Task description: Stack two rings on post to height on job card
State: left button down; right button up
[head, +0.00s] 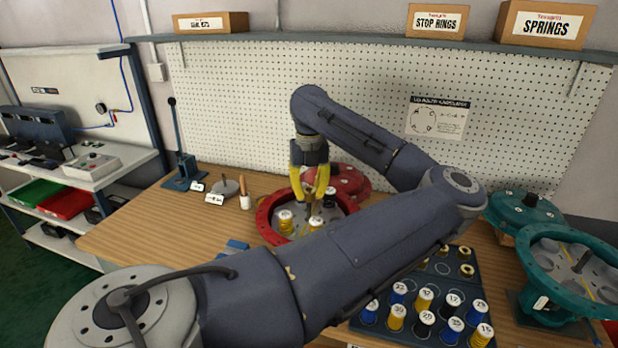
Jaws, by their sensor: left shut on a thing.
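My left gripper (309,188), with yellow fingers, points down over the open red housing (268,228). It is shut on a small brownish piece (309,199) between its fingertips; I cannot tell whether that is a ring or touches anything below. Inside the housing stand yellow pieces with pale tops, one at left (285,223) and one nearer the front (316,223), and a darker one (329,198) at right. I cannot make out a bare post. My right gripper is not in view.
A red cover (346,181) lies behind the housing. A teal housing (556,246) and teal cover (524,212) stand at right. A lever press (183,150) and a wooden-handled tool (244,194) are at left. A printed sheet (437,117) hangs on the pegboard.

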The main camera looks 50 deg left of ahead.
aim_at(309, 203)
pick_arm(q)
jog(key=shift+f, duration=2.05)
jog(key=c, duration=1.1)
grip_release()
notch_tip(309, 203, up, 12)
